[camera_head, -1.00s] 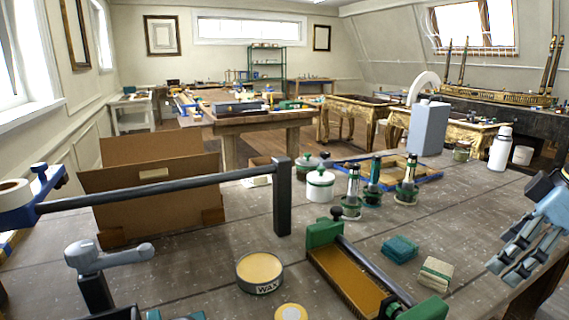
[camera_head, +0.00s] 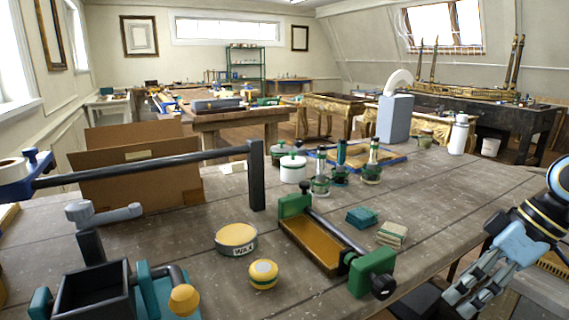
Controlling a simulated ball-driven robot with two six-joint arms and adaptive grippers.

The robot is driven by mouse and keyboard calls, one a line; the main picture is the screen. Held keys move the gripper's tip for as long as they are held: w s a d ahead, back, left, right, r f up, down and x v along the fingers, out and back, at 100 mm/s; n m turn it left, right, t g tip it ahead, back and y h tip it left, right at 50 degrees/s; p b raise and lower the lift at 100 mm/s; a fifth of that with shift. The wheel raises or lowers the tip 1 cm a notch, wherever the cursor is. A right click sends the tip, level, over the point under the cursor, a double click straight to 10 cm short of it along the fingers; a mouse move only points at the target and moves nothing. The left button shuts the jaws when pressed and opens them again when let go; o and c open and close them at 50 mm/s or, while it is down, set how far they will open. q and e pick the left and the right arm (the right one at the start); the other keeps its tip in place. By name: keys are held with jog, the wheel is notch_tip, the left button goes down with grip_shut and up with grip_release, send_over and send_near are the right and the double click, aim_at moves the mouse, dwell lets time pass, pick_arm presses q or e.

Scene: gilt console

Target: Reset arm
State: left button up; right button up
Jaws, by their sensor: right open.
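My right gripper (camera_head: 467,295) shows at the lower right in the head view, blue-grey with several finger links. It is open and empty, beyond the right edge of the workbench (camera_head: 440,190) and apart from everything on it. The right arm comes in from the right edge of the picture. My left gripper and arm do not show.
The bench holds a wax tin (camera_head: 236,238), a yellow-topped round pot (camera_head: 263,273), a green-ended tray (camera_head: 312,245), teal cloths (camera_head: 362,217), beige pads (camera_head: 391,235), stamps and a cardboard box (camera_head: 140,182). A dark bar (camera_head: 150,168) spans the left. The right bench top is clear.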

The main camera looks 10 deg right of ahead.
jog(key=a+f+m+t+y+b, duration=0.2)
jog(key=a+f+m+t+y, duration=0.15)
jog(key=f, duration=0.65)
jog(key=a+f+m+t+y+b, duration=0.25)
jog(key=a+f, duration=0.25)
jog(key=f, duration=0.4)
jog(key=s+d+f+m+t+h+b, duration=0.1)
jog(key=s+f+m+h, duration=0.15)
jog(key=f, duration=0.35)
jog(key=s+d+f+m+t+h+b, duration=0.1)
jog(key=s+f+m+t+h, duration=0.15)
jog(key=f, duration=0.45)
jog(key=s+f+g+h+b, duration=0.1)
jog(key=s+f+g+h, duration=0.4)
jog(key=s+f, duration=0.95)
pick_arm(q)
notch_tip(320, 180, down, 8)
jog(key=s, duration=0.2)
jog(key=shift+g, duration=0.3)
pick_arm(e)
jog(key=s+f+n+g, duration=0.2)
jog(key=s+f+g, duration=0.1)
jog(key=s, duration=0.5)
jog(key=s+f+n+g+h, duration=0.1)
jog(key=s+f+n+g, duration=0.2)
jog(key=s, duration=0.6)
jog(key=shift+a+f, duration=0.25)
jog(key=shift+f, duration=0.25)
